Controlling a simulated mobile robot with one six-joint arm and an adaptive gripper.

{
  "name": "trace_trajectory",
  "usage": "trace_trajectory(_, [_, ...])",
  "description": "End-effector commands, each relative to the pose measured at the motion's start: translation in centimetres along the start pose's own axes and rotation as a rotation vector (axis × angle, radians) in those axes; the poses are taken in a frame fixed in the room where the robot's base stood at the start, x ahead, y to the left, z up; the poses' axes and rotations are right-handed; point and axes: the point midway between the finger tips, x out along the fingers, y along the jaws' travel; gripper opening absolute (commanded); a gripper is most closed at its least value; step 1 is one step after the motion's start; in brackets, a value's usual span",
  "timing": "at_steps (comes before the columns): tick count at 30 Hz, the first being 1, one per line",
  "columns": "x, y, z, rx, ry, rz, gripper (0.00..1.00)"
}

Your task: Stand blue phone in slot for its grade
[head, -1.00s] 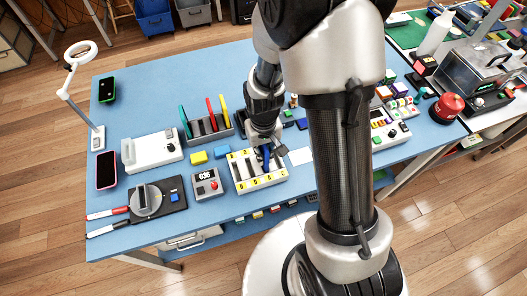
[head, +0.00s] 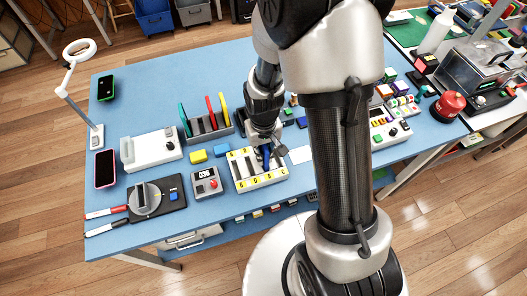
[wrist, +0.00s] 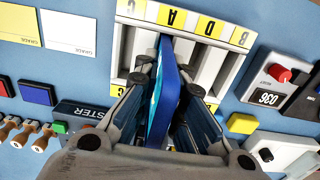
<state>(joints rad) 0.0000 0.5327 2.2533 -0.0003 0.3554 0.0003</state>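The blue phone (wrist: 168,95) stands on edge in the wrist view, its far end within the grading rack (wrist: 122,45). It lines up with the slot under the yellow D label (wrist: 172,17); how deep it sits is hidden. My gripper (wrist: 166,76) is around the phone, one finger on each side. The fingers look slightly apart from it, with narrow gaps. In the head view my gripper (head: 269,153) is low over the right part of the rack (head: 258,182), and a strip of the blue phone (head: 266,159) shows between the fingers. The rack's other slots look empty.
A grey box with a 036 display (head: 206,182) stands left of the rack. Behind is a holder (head: 208,134) with green, red and yellow upright phones. A white grade card (head: 300,155) lies right of my gripper.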

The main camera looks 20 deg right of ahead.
Motion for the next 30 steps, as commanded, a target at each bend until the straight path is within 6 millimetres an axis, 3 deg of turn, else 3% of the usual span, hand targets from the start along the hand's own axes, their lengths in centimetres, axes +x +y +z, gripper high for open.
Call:
trace_trajectory(9, [-0.02, 0.00, -0.01, 0.000, 0.000, 0.000, 0.32])
trace_trajectory(16, [-0.01, 0.00, -0.01, 0.000, 0.000, 0.000, 0.33])
trace_trajectory(23, [0.00, 0.00, 0.01, 0.000, 0.000, 0.000, 0.47])
trace_trajectory(30, [0.00, 0.00, 0.01, 0.000, 0.000, 0.000, 0.47])
